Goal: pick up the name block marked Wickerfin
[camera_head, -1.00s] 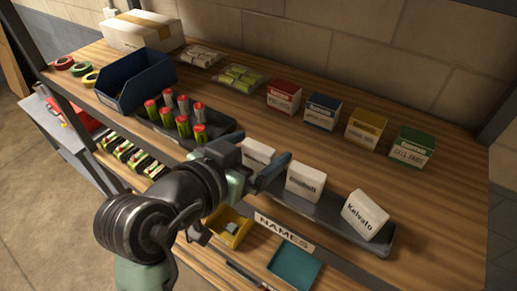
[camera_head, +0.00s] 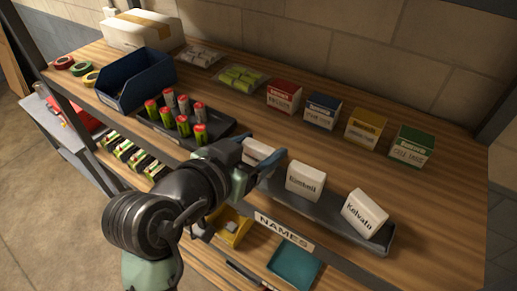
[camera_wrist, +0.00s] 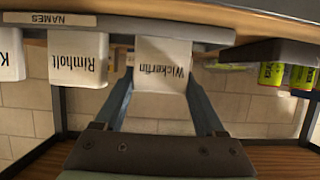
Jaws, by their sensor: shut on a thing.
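The white Wickerfin block (camera_wrist: 162,65) sits between the two fingers of my gripper (camera_wrist: 161,84) in the wrist view, its name upside down. My gripper is shut on it. In the head view my gripper (camera_head: 253,166) is at the left part of the dark names tray (camera_head: 338,231), and it partly hides the Wickerfin block (camera_head: 262,149). Whether the block still touches the tray cannot be told. The Rimholt block (camera_head: 305,179) stands beside it, and the Kelvato block (camera_head: 365,212) leans at the tray's right end.
A dark tray of red-topped and green cells (camera_head: 183,123) is close left of my gripper. Red, blue, yellow and green boxes (camera_head: 364,128) stand behind. A blue bin (camera_head: 135,80) is further left. A yellow bin (camera_head: 234,226) and teal tray (camera_head: 294,265) lie below the shelf edge.

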